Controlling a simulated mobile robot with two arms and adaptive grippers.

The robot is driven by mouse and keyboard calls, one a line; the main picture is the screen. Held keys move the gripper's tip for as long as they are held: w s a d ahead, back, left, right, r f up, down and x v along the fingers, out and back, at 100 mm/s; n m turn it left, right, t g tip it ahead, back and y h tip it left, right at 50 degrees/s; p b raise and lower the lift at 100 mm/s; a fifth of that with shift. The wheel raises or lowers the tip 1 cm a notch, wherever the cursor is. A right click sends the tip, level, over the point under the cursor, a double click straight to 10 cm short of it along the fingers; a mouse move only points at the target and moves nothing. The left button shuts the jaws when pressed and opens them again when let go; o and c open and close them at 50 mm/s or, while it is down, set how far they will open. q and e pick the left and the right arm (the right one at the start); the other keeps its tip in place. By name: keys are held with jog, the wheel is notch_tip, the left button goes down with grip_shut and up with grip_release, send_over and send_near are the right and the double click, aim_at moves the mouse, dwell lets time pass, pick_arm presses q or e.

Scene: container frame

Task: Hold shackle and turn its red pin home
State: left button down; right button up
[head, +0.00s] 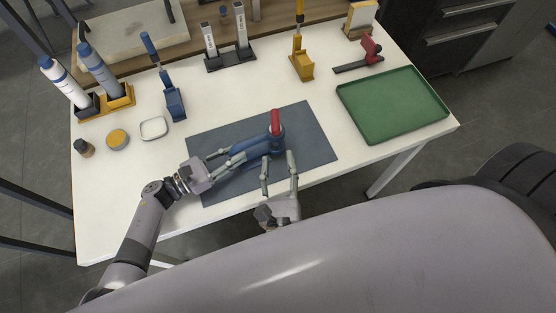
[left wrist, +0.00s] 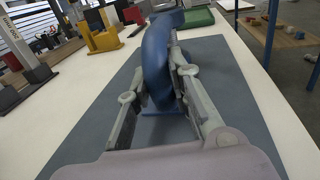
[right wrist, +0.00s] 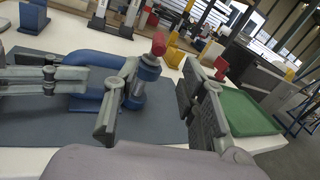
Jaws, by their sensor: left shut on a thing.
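The blue shackle (head: 238,158) lies over the dark grey mat (head: 312,125), and its bow shows large in the left wrist view (left wrist: 158,65). Its red pin (head: 275,122) stands up at the right end; the red head also shows in the right wrist view (right wrist: 158,44). My left gripper (head: 228,158) is shut on the shackle's bow, with one finger on each side. My right gripper (head: 277,158) is open and empty at the near side of the pin end. In the right wrist view its fingers (right wrist: 150,95) are spread, with the pin beyond them, and no contact is visible.
A green tray (head: 393,138) stands at the right of the white table (head: 110,205). Blue and yellow tools on stands (head: 173,103) line the back. A small jar (head: 84,148), a round tin (head: 117,139) and a clear dish (head: 153,128) sit at left.

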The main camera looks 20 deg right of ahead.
aim_at(275, 119)
jog(key=shift+w, duration=0.1)
jog(key=x, duration=1.2)
jog(key=shift+w, duration=0.15)
jog(key=shift+c, duration=0.4)
grip_shut()
